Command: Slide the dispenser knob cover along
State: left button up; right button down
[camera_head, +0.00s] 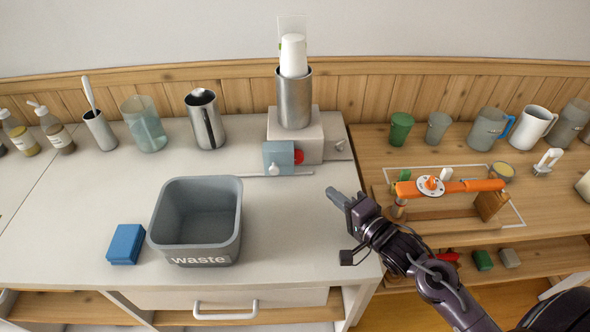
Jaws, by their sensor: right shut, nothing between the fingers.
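The dispenser is a pale block (308,128) with a metal cup holder (294,100) on top, standing at the back right of the white counter. A blue-grey square cover (278,154) with a small white grip (273,169) stands at its front. A red knob (298,157) shows at the cover's right edge; I cannot tell how much of it the cover hides. A thin rail (250,176) runs along the cover's foot. My right gripper (333,193) is shut and empty, in front and right of the cover, apart from it. My left gripper is not in view.
A grey waste bin (199,259) and a blue sponge (125,244) stand at the front left. A jug (145,125) and a metal pitcher (205,120) stand behind. The counter between bin and gripper is clear.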

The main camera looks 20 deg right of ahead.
jog(key=shift+s, duration=0.15)
jog(key=shift+a+r, duration=0.2)
jog(key=shift+a, duration=0.05)
jog(key=x, duration=0.4)
jog(key=shift+s+a+r+p, duration=0.1)
jog(key=shift+a+r+p, duration=0.1)
jog(key=shift+a+p, duration=0.15)
send_near(277, 166)
jog(key=shift+w+d+r+p, duration=0.2)
jog(key=shift+w+d+r, duration=0.1)
jog(key=shift+w+d, duration=0.3)
jog(key=shift+w+d+r+p, duration=0.2)
jog(key=shift+w+d+r, duration=0.15)
jog(key=shift+w+d, duration=0.2)
jog(key=shift+w+a+f+p, duration=0.15)
jog(key=shift+w+a, duration=0.1)
jog(key=shift+a, duration=0.35)
jog(key=shift+w+a+f+p, duration=0.15)
jog(key=shift+w+a, duration=0.1)
jog(key=shift+a, duration=0.35)
jog(key=shift+w+a, duration=0.2)
jog(key=shift+a, duration=0.35)
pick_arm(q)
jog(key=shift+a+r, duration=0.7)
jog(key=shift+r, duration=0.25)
pick_arm(e)
jog(key=shift+a+f, duration=0.1)
jog(key=shift+f, duration=0.05)
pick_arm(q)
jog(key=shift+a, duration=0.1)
